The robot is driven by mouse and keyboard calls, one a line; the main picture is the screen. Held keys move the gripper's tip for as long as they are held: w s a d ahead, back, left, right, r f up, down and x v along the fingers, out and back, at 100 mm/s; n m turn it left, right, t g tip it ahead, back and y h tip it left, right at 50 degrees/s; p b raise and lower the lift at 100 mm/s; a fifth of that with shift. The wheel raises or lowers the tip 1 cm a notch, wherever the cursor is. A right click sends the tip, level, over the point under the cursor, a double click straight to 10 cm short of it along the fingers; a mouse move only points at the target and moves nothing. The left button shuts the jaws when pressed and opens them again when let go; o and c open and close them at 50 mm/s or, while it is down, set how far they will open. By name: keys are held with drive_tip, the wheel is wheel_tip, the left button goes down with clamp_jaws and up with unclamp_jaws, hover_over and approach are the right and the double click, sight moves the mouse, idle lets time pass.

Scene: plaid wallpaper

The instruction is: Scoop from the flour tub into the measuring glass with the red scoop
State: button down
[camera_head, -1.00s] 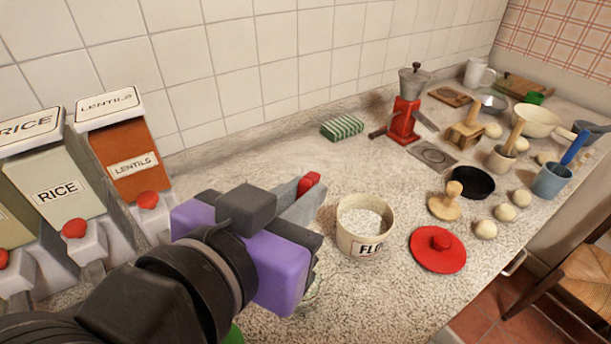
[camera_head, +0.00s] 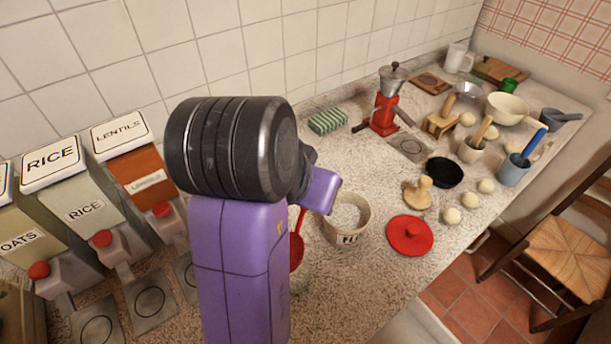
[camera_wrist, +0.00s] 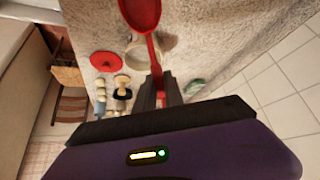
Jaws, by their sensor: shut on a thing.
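The red scoop (camera_head: 297,245) shows partly beside my purple wrist, just left of the flour tub. In the wrist view my gripper (camera_wrist: 160,90) is shut on the handle of the scoop (camera_wrist: 141,12), and its bowl reaches to the top edge. I cannot tell whether flour is in it. The flour tub (camera_head: 346,238) stands open on the counter with pale flour inside; in the wrist view the tub (camera_wrist: 137,56) is partly behind the scoop handle. My arm hides the fingers in the head view. I cannot make out the measuring glass clearly; my arm covers that area.
A red lid (camera_head: 410,235) lies right of the tub, near a wooden press (camera_head: 418,194) and several dough balls. Rice and lentils dispensers (camera_head: 145,178) stand at the left.

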drive_tip(key=shift+w+d+g+y+p, duration=0.25)
drive_tip(key=shift+w+g+p, duration=0.3)
drive_tip(key=shift+p, duration=0.95)
drive_tip(key=shift+w+d+g+y+p, duration=0.3)
drive_tip(key=shift+g+p, duration=0.35)
drive_tip(key=shift+p, duration=0.85)
drive_tip(key=shift+w+d+f+g+y+p, duration=0.1)
drive_tip(key=shift+w+f+g+y+p, duration=0.2)
drive_tip(key=shift+w+g+p, duration=0.35)
drive_tip(key=shift+w+d+f+g, duration=0.1)
drive_tip(key=shift+f+g, duration=0.15)
drive_tip(key=shift+f, duration=0.05)
drive_tip(key=shift+w+d+f+g+y, duration=0.15)
drive_tip(key=shift+w+d+g+y, duration=0.05)
drive_tip(key=shift+w+g+y, duration=0.2)
drive_tip(key=shift+w+d+f+g+y, duration=0.15)
drive_tip(key=shift+w+g, duration=0.1)
drive_tip(key=shift+g, duration=0.25)
